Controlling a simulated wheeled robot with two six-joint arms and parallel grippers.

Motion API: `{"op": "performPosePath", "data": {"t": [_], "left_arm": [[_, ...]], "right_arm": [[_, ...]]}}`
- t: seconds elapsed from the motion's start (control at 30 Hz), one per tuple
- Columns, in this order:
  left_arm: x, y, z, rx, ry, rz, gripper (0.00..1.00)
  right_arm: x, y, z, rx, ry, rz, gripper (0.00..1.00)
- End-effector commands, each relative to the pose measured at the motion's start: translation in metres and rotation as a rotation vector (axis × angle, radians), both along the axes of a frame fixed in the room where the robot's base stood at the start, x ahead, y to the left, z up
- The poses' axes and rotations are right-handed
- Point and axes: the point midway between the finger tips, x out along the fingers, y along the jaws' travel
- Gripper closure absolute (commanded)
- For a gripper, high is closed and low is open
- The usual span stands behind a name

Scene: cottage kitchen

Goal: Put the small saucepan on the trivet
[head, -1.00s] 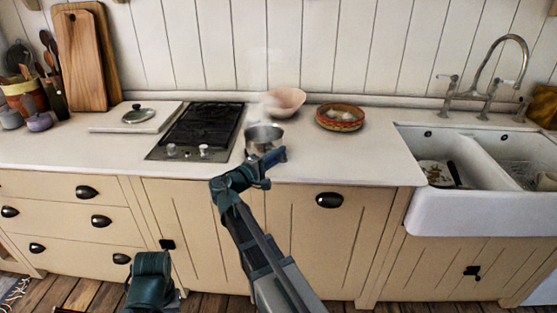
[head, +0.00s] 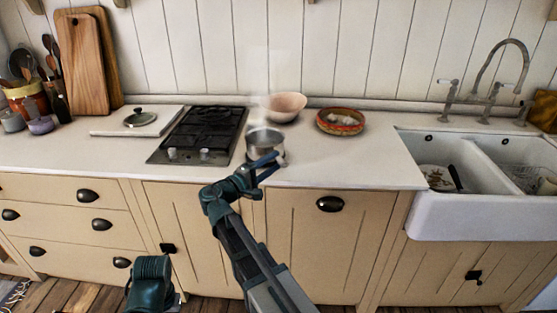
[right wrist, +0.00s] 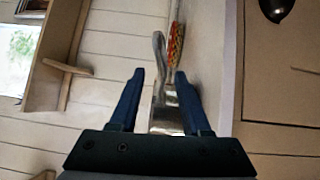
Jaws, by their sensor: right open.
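The small steel saucepan (head: 265,142) stands upright on the worktop, just right of the hob, with steam above it. In the right wrist view a pale metal part of it (right wrist: 166,119) shows between the fingers. My right gripper (head: 270,164) is open at the near side of the pan, in front of its lower wall; it also shows in the right wrist view (right wrist: 159,76). I cannot tell whether the fingers touch the pan. Its handle is not clear. I cannot make out the trivet; the pan's underside is partly hidden. My left gripper is not in view.
A pink bowl (head: 287,107) stands behind the pan. A patterned basket (head: 340,122) is to the right, then the white sink (head: 470,213). The front worktop between is clear.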

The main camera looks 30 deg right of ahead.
Motion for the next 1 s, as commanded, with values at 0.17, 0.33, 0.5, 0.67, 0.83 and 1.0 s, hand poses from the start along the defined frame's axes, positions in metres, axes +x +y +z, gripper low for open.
{"op": "performPosePath", "data": {"t": [0.17, 0.33, 0.5, 0.67, 0.83, 1.0], "left_arm": [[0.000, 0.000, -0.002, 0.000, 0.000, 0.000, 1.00], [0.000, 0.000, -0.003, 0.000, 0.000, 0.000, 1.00], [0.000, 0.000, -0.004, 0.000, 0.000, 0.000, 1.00], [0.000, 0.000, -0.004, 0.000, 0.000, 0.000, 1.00], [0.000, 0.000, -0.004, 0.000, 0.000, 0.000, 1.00], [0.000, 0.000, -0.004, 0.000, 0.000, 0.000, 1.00]], "right_arm": [[-0.013, 0.037, -0.002, 0.000, 0.000, 0.004, 0.53], [-0.022, 0.063, -0.003, 0.000, 0.000, 0.003, 0.53], [-0.027, 0.078, -0.004, 0.000, 0.000, 0.001, 0.53], [-0.029, 0.082, -0.004, 0.000, 0.000, 0.001, 0.53], [-0.029, 0.082, -0.004, 0.000, 0.000, 0.000, 0.53], [-0.037, 0.083, -0.019, 0.070, 0.015, -0.001, 0.53]]}}
